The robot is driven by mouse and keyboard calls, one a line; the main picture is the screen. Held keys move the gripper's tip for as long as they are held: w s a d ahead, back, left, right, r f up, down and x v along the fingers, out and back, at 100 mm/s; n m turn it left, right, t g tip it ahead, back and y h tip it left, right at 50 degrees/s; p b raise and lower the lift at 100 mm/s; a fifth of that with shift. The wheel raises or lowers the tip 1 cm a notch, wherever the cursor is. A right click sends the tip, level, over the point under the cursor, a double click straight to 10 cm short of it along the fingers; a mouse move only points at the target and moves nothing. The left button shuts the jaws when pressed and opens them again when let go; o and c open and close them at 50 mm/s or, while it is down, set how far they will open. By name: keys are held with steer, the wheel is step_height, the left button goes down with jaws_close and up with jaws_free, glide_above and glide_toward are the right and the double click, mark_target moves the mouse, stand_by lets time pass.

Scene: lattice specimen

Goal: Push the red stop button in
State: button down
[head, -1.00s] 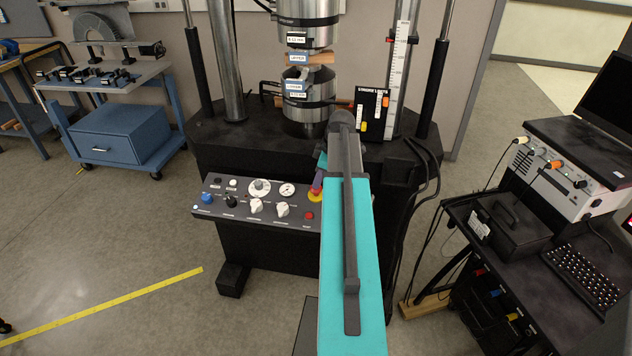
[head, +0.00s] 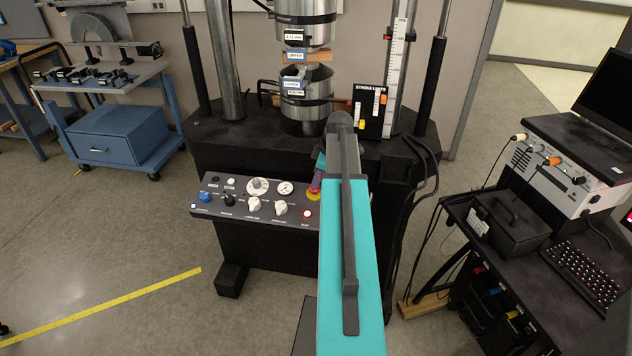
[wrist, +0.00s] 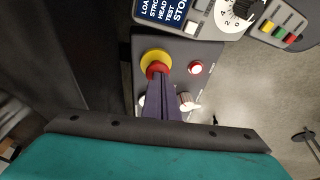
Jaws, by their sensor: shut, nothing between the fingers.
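The red stop button (wrist: 156,67) sits in a yellow collar on the dark control panel in the wrist view. In the head view its yellow collar (head: 313,196) shows just left of my arm, with the button partly hidden by my gripper. My gripper (wrist: 159,77) is shut and empty, its purple fingers pointing at the button. The fingertips overlap the lower part of the red cap and appear to touch it; exact depth is hard to tell. In the head view my gripper (head: 318,180) is mostly hidden behind my arm.
White knobs (head: 253,204) and a blue knob (head: 206,197) stand on the same panel. The testing machine (head: 303,100) rises behind. A black cart (head: 505,230) stands right.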

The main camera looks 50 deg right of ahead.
steer(key=shift+a+r+p, duration=0.2)
steer(key=shift+r+p, duration=0.15)
steer(key=shift+p, duration=0.05)
steer(key=a+b+v, duration=0.1)
steer(key=v, duration=1.2)
steer(key=shift+w+d+r, duration=0.2)
steer(key=shift+w, duration=0.1)
stand_by(0.3)
